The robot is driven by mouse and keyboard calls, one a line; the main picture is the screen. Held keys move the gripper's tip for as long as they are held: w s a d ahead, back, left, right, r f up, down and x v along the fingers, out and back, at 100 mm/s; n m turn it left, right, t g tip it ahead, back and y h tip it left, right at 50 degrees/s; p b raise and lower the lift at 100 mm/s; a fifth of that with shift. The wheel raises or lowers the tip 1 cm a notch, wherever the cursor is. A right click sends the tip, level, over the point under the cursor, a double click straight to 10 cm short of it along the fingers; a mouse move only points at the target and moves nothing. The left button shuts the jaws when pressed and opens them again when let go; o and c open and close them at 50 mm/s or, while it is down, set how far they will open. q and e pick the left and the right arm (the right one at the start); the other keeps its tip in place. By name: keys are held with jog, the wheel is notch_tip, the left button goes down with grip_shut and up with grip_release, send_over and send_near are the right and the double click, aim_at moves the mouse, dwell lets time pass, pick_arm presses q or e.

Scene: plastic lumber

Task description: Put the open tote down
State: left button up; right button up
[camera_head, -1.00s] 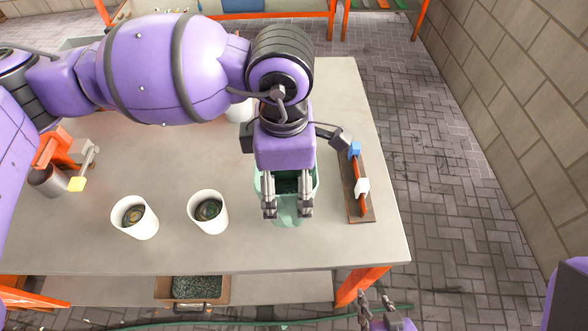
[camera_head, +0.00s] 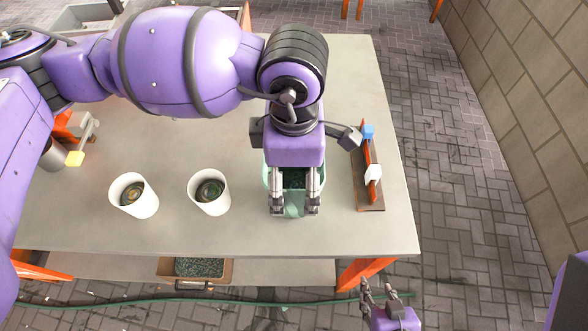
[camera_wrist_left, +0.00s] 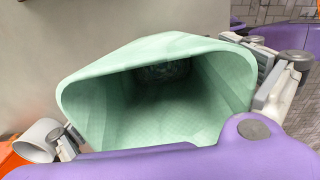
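The open tote is a pale green, wide-mouthed bin (camera_head: 294,208) over the front right part of the grey table (camera_head: 240,240). In the left wrist view the tote (camera_wrist_left: 95,110) fills the middle, with dark material deep inside. My left gripper (camera_head: 294,207) points down with one finger on each side of the tote, shut on it. I cannot tell whether its bottom touches the table. My right gripper (camera_head: 377,288) is empty, its fingers apart, low beyond the table's front edge.
Two white cups with dark contents, one (camera_head: 208,192) nearer the tote and one (camera_head: 134,196) farther left, stand on the table. A brown rack (camera_head: 370,193) with blue and white blocks stands close right of the tote. A box (camera_head: 195,270) sits below.

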pick_arm(q)
jog(key=shift+r, duration=0.1)
notch_tip(320, 180, up, 12)
jog(key=shift+r, duration=0.15)
dwell(0.5)
